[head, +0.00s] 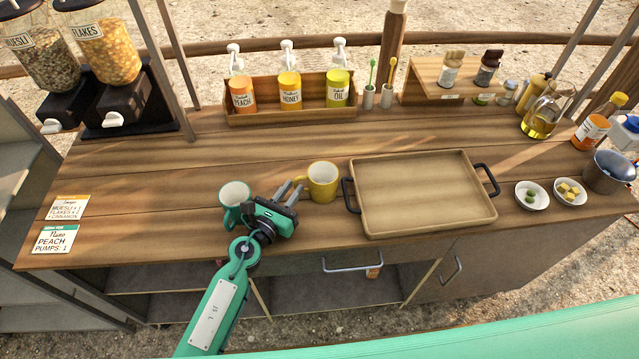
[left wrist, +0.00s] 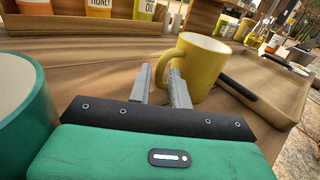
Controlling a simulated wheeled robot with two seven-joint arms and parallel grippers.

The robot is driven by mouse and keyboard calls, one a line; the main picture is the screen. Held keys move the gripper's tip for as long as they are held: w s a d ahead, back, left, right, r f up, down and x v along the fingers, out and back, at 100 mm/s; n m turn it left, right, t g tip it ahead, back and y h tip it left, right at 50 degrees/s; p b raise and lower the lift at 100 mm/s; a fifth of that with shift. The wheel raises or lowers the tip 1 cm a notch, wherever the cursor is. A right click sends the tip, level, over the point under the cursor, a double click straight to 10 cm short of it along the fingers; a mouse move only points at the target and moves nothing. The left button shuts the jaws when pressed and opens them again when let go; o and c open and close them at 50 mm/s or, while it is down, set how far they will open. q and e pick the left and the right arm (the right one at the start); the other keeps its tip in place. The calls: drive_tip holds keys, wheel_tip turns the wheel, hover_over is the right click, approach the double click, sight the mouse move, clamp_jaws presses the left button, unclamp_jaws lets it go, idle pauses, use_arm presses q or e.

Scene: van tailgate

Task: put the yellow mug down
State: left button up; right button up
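The yellow mug (head: 323,182) stands upright on the wooden counter, left of the tray; it also shows in the left wrist view (left wrist: 202,68). My left gripper (head: 291,189) is just left of the mug, its fingers pointing at the handle side. In the left wrist view the fingers (left wrist: 160,76) are apart, with the mug's handle at their tips, partly between them. No firm contact with the handle shows. A teal mug (head: 234,197) stands close on the left of my left gripper. My right gripper is not in view.
A wooden tray (head: 422,186) with dark handles lies empty, close right of the yellow mug. A box (head: 290,115) with several pump bottles stands behind. Two small bowls (head: 531,196) are at the right. The counter between the mugs and the bottle box is clear.

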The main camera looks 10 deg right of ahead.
use_arm(q)
drive_tip(key=shift+w+d, duration=0.4)
drive_tip(key=shift+w, duration=0.15)
clamp_jaws()
drive_tip(key=shift+r, duration=0.15)
